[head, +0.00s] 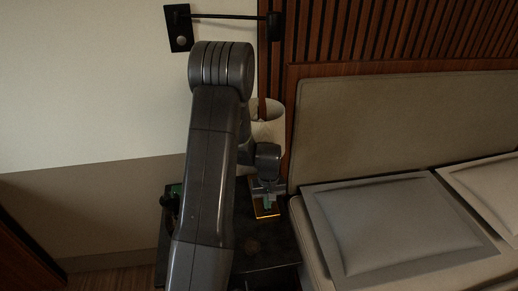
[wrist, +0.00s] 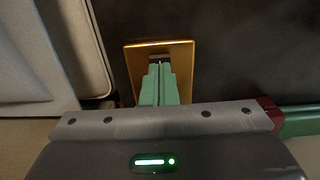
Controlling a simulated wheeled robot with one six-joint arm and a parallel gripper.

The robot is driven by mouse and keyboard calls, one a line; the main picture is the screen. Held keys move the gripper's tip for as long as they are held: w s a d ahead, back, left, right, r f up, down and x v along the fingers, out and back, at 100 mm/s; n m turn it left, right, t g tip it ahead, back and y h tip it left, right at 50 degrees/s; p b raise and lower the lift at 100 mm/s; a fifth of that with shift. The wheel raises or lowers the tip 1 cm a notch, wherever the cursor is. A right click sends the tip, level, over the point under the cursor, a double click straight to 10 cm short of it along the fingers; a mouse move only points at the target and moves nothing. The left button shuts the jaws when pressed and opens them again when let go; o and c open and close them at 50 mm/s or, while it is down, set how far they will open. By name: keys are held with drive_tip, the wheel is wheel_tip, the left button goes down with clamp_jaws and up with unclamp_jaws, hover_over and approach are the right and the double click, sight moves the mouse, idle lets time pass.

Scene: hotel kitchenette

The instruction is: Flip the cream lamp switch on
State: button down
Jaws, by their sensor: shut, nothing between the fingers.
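The cream lamp (head: 268,122) stands at the back of a dark table, partly hidden behind my arm; its shade shows. A small gold-edged switch plate (head: 267,212) lies on the table in front of it. In the wrist view the plate (wrist: 186,52) has a gold rim and a dark slot near its far edge. My gripper (head: 267,201) is over the plate with its green fingers together and empty. In the wrist view the fingertips (wrist: 160,65) reach the slot. They hide the switch lever, so I cannot tell its position or whether they touch it.
The dark table (head: 265,245) sits between the wall and an upholstered seat. The seat's backrest (head: 400,120) and a grey cushion (head: 395,225) are close on the right. A dark wall fixture (head: 180,28) is above my arm.

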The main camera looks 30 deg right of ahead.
drive_tip(key=shift+f+b, duration=0.6)
drive_tip(key=shift+f, duration=0.25)
drive_tip(key=shift+r, duration=0.15)
drive_tip(key=shift+r+p, duration=2.1)
drive_tip(key=shift+r, duration=1.35)
drive_tip(key=shift+f+b, duration=2.15)
drive_tip(key=shift+f, duration=1.45)
drive_tip(key=shift+r, duration=0.2)
